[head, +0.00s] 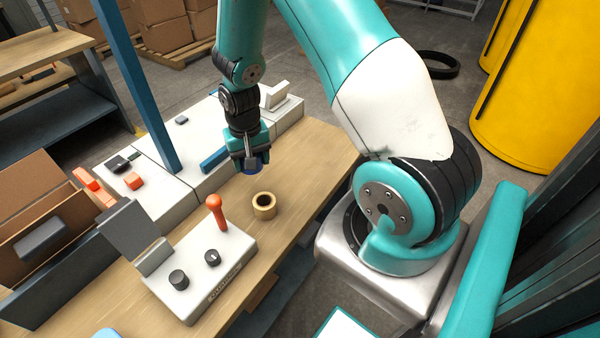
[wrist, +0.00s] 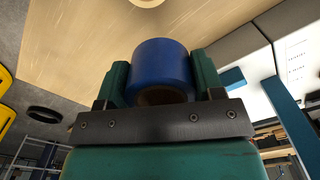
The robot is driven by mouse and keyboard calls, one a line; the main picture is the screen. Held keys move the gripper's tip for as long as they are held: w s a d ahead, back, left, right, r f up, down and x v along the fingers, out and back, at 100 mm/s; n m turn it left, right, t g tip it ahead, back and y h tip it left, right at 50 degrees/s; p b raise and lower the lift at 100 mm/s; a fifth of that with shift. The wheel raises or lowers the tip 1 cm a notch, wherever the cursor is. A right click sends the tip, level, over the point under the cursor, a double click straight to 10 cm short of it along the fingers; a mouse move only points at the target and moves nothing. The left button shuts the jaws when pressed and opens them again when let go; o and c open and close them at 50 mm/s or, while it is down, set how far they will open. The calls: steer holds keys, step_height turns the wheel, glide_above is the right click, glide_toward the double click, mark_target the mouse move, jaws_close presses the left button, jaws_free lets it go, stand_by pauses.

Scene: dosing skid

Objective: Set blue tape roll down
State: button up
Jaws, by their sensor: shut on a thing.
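The blue tape roll (wrist: 162,68) is between the two green fingers of my gripper (wrist: 160,85) in the wrist view. My gripper (head: 249,158) is shut on it. In the head view the blue tape roll (head: 250,169) shows below the fingertips, over the wooden bench top (head: 308,160). I cannot tell for sure whether the roll touches the wood. The far side of the roll is hidden.
A tan tape roll (head: 264,206) stands on the bench just in front of my gripper. A control box (head: 195,270) with an orange-red lever (head: 216,211) is nearer, at the left. White housings (head: 160,190) line the bench's left side. Bare wood lies to the right.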

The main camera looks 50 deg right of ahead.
steer(key=d+r+m+b, duration=0.2)
steer(key=d+r+m, duration=0.1)
steer(key=d+m, duration=0.4)
step_height(320, 180, up, 4)
steer(key=m+b, duration=0.2)
steer(key=m, duration=0.6)
glide_above(308, 170)
step_height(308, 170, down, 19)
steer(key=shift+r+p, duration=0.15)
steer(key=shift+p, duration=1.1)
steer(key=o, duration=0.9)
